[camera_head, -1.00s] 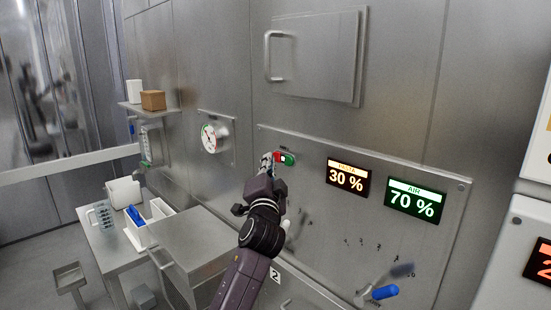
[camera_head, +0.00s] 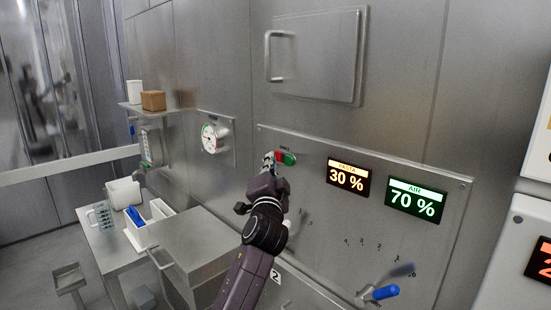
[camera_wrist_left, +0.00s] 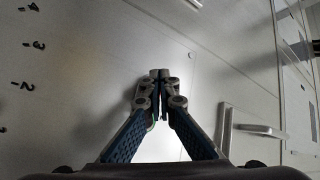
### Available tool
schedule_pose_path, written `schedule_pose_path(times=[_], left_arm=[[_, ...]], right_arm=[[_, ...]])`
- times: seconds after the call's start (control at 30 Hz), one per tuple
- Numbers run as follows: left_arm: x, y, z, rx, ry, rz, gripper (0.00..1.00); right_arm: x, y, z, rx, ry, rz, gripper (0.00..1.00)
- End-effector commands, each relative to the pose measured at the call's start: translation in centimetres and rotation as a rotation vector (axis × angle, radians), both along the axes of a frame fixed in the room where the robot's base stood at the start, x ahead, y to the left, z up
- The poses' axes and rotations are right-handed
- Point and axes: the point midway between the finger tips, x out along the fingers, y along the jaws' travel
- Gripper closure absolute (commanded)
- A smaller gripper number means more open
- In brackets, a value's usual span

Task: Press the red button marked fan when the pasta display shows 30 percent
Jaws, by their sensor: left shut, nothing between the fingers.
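The pasta display (camera_head: 347,177) shows 30 % in amber on the panel (camera_head: 325,215). To its left are a red button (camera_head: 280,156) and a green button (camera_head: 290,159). The small label above them is too blurred to read. My left gripper (camera_head: 268,160) is at the panel, just left of the red button and partly over it. Whether it touches the button I cannot tell. In the left wrist view the left gripper (camera_wrist_left: 160,76) is shut and empty, its fingertips together before bare metal. My right gripper is out of view.
The air display (camera_head: 415,203) shows 70 %. A blue-handled lever (camera_head: 385,292) sits low on the panel. A round gauge (camera_head: 210,138) is on the wall at left. A bench (camera_head: 118,262) with containers stands lower left. A door handle (camera_head: 272,57) sticks out above.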

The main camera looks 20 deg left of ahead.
Motion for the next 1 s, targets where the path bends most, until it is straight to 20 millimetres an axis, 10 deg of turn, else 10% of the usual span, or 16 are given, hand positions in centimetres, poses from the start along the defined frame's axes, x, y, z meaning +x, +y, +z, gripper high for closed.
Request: schedule_pose_path(times=[1.0], left_arm=[[-2.7, 1.1, 0.1, 0.001, 0.001, 0.001, 1.0]], right_arm=[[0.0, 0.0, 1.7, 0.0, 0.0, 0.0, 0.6]])
